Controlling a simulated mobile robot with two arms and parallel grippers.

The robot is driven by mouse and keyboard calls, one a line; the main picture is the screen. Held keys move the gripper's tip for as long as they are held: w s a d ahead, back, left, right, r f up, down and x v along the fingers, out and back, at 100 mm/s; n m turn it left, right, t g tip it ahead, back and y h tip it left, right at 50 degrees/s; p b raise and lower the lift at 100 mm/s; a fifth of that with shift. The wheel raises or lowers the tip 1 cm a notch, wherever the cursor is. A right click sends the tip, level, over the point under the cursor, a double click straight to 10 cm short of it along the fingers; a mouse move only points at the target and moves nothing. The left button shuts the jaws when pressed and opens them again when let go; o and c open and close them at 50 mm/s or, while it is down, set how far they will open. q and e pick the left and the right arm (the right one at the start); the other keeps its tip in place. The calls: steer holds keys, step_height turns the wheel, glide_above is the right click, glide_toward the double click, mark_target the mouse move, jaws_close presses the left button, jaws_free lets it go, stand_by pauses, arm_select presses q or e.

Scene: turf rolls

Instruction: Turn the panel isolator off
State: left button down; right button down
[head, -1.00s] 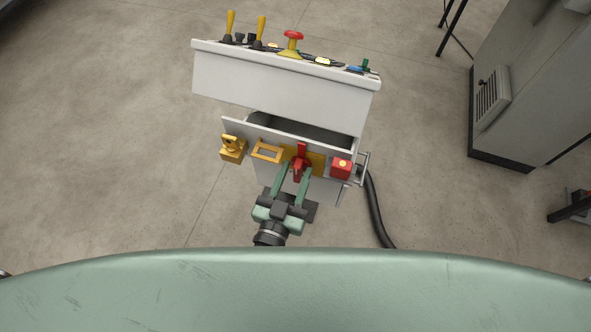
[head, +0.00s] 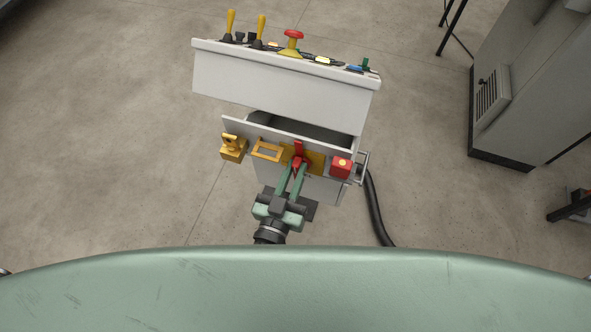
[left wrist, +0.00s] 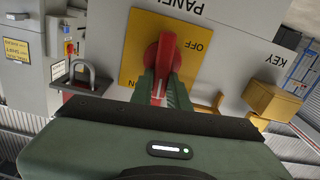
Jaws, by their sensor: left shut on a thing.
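The panel isolator has a red rotary handle (head: 299,148) on a yellow plate (head: 316,159), set on the front of a light grey console. In the left wrist view the handle (left wrist: 166,58) stands out from the yellow plate (left wrist: 196,72), which appears upside down with "OFF" beside the handle and "ON" partly visible at the lower left. My left gripper (head: 295,173) is shut on the handle's near end; the fingers also show in the left wrist view (left wrist: 166,88) and hide part of it. My right gripper is not in view.
A metal bracket (head: 363,168) and black cable (head: 376,212) lie right. A grey cabinet (head: 525,85) stands farther right.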

arm_select(q)
steer(key=n, duration=0.3)
steer(key=shift+w+a+f, duration=0.1)
steer(key=shift+a, duration=0.15)
steer(key=shift+w+a+f+n+b, duration=0.2)
steer(key=shift+n+b, duration=0.45)
steer(key=shift+n, duration=1.7)
steer(key=shift+s+a+f+n+b, duration=0.1)
steer(key=shift+a+f+n+b, duration=0.45)
steer(key=shift+n, duration=1.75)
steer(key=shift+w+d+f+n+b, duration=0.15)
steer(key=shift+n+b, duration=0.65)
steer(key=shift+n, duration=1.55)
steer(key=c, duration=1.4)
jaws_free()
steer(key=shift+o, duration=0.2)
